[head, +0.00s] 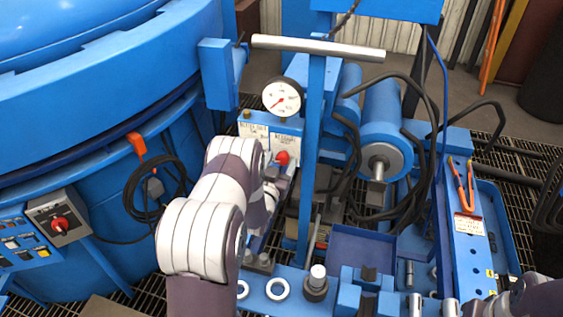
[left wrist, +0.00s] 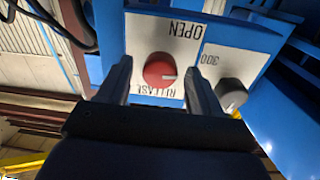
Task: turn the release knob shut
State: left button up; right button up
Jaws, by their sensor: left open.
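The red release knob (head: 282,157) sits on the blue valve block below a round gauge in the head view. In the left wrist view the knob (left wrist: 158,70) is round, with a pale mark on its right side. It stands on a white plate with upside-down OPEN and RELEASE lettering. My left gripper (left wrist: 158,66) is open, one finger on each side of the knob. Small gaps seem to show, but I cannot tell whether either finger touches it. In the head view my left arm hides most of that gripper.
A dark knob (left wrist: 232,94) on a neighbouring plate is close to the right finger. The gauge (head: 282,97) is above the block. A blue upright with a grey T-bar (head: 318,48) stands just right. Black hoses, a blue cylinder (head: 382,115) and the furnace (head: 90,75) crowd around.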

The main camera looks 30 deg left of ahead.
pick_arm(q)
jog(key=shift+w+a, duration=0.1)
jog(key=shift+w, duration=0.4)
jog(key=c, duration=1.1)
jog(key=shift+o, duration=0.2)
